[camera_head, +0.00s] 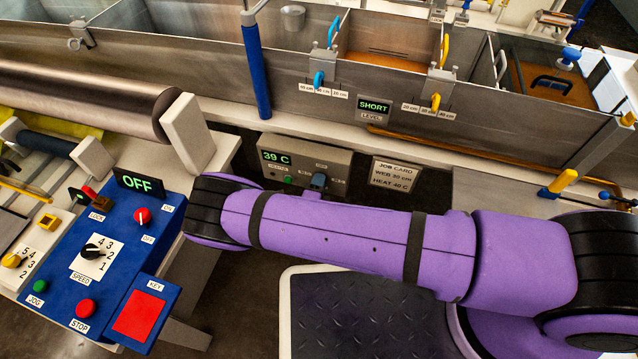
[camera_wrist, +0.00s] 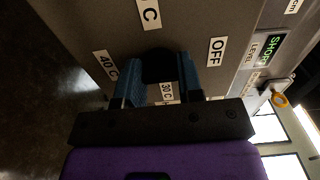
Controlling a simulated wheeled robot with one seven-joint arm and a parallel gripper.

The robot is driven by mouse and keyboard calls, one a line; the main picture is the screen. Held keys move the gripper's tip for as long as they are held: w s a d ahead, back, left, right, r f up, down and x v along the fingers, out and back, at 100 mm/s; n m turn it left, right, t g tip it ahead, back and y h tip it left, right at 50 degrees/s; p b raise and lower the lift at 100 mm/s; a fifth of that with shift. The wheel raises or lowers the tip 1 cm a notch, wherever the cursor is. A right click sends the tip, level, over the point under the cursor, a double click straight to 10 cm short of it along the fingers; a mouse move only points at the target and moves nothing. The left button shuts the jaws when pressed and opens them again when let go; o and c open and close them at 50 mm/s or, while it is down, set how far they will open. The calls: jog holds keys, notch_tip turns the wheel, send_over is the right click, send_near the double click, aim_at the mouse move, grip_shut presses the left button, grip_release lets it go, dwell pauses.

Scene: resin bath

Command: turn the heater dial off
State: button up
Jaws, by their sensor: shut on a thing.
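The heater box (camera_head: 340,160) is a grey panel under the bath with a green 39 C readout and a green lamp. In the wrist view the dark heater dial (camera_wrist: 158,64) sits between the two blue fingers of my gripper (camera_wrist: 160,80), which is shut on it. Labels stand around the dial: OFF (camera_wrist: 217,52) to the right, 40 C (camera_wrist: 106,66) to the left, and a partly cut label above and 30 C below. The dial's pointer is hidden. In the head view my gripper (camera_head: 318,181) shows only partly, at the panel's front.
A job card (camera_head: 396,175) hangs right of the heater box. The metal bath wall (camera_head: 300,100) with a SHORT level display rises above. A blue control box (camera_head: 110,250), reading OFF, stands at left. My purple arm crosses in front.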

jog(key=o, duration=0.9)
jog(key=shift+o, duration=0.2)
jog(key=v, duration=1)
jog(key=shift+s, duration=0.4)
jog(key=shift+a, duration=0.1)
